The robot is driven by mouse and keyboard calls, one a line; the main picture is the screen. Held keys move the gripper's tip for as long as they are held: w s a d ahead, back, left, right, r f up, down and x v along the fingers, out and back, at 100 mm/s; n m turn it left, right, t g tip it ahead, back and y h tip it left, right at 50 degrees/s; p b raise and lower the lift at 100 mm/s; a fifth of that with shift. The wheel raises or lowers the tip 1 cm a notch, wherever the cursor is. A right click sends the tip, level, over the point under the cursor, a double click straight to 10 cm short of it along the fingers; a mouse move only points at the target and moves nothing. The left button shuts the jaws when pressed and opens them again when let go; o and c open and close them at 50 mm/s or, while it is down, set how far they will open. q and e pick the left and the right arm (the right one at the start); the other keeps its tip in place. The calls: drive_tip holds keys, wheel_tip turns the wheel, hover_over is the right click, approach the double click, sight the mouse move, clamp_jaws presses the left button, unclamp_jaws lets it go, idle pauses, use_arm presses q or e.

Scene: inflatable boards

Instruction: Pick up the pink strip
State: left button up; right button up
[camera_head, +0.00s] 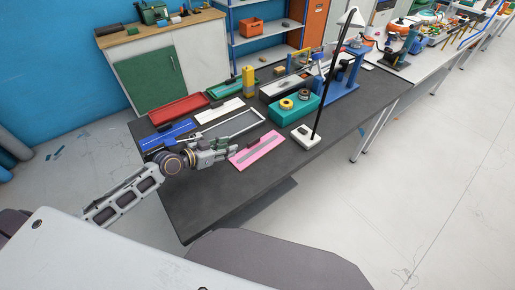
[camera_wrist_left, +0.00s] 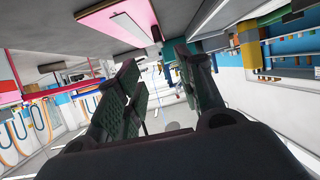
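The pink strip (camera_head: 258,143) lies flat on the dark table, with a narrow grey band along its middle. In the left wrist view it shows at the top (camera_wrist_left: 98,22), beyond and to the side of the fingers. My left gripper (camera_head: 229,147) is just left of the strip's near-left part, apparently above the table. In the wrist view its two dark green fingers (camera_wrist_left: 155,62) stand apart with nothing held between them. I cannot tell exactly how high it is over the table. My right gripper is in neither view.
A grey frame (camera_head: 240,126) and a blue tray (camera_head: 166,135) lie behind the gripper. A red tray (camera_head: 178,108) is farther back. A white-based lamp (camera_head: 305,137) and a teal box (camera_head: 290,114) stand right of the strip. The near table surface (camera_head: 215,200) is clear.

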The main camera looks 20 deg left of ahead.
sight(253, 140)
use_arm(q)
drive_tip(key=shift+w+d+f, duration=0.15)
drive_tip(key=shift+w+d, duration=0.15)
drive_tip(key=shift+w, duration=0.15)
drive_tip(key=shift+w+d+f, duration=0.25)
drive_tip(key=shift+w, duration=0.2)
drive_tip(key=shift+x, duration=1.55)
drive_tip(key=shift+p+x, duration=0.3)
drive_tip(key=shift+x, duration=0.55)
drive_tip(key=shift+w+d, duration=0.1)
drive_tip(key=shift+d, duration=0.05)
drive_tip(key=shift+p+x, duration=0.3)
drive_tip(key=shift+x, duration=2.3)
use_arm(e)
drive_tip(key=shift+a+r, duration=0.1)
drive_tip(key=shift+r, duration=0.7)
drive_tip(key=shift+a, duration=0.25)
